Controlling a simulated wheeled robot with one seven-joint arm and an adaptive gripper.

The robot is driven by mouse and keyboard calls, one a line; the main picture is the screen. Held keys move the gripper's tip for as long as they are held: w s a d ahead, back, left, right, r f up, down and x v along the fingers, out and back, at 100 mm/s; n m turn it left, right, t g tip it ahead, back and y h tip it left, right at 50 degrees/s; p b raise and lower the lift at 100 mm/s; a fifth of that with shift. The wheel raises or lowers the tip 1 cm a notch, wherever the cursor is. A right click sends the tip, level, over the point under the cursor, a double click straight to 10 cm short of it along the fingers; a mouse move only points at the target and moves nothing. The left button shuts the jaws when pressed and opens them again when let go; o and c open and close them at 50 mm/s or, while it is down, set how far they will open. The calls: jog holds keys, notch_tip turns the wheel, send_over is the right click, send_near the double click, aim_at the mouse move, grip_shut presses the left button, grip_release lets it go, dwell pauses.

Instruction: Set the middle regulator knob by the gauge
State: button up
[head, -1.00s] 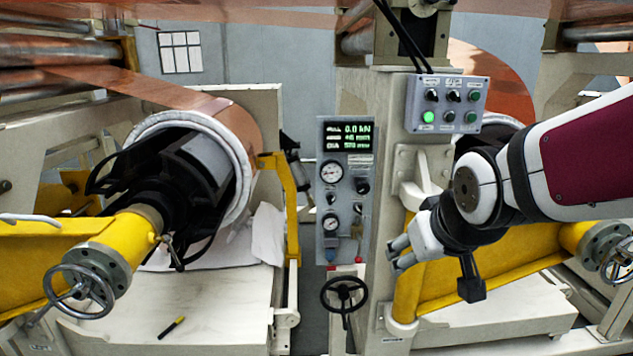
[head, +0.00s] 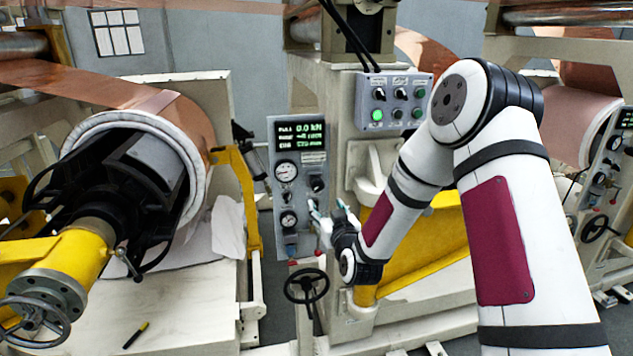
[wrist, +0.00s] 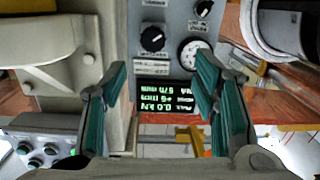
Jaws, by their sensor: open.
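A grey control panel (head: 263,131) stands at the middle of the head view. It carries a green-lit display (head: 298,135) reading 0.0 kN, an upper gauge (head: 286,171) and a lower gauge (head: 288,219). A black upper knob (head: 317,184) is right of the upper gauge; it also shows in the wrist view (wrist: 152,38). A small black knob (head: 287,198) is between the gauges, also at the wrist view's top edge (wrist: 203,8). My gripper (head: 326,206) is open and empty before the panel's right side, hiding part of its lower controls. The gauge needles are too small to read.
A button box (head: 394,101) with a lit green button is on the machine frame, right of the panel. A black handwheel (head: 306,286) is below the panel. A copper roll (head: 190,124) and yellow arm (head: 80,255) are at left. A marker (head: 136,335) lies on the base.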

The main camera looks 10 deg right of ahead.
aim_at(318, 187)
jog(key=shift+m+t+h, duration=0.3)
jog(key=w, duration=1.4)
jog(key=shift+d+f, duration=0.3)
jog(key=shift+d, duration=0.05)
jog(key=c, duration=1.1)
jog(key=shift+c, duration=0.2)
jog(key=shift+m, duration=0.3)
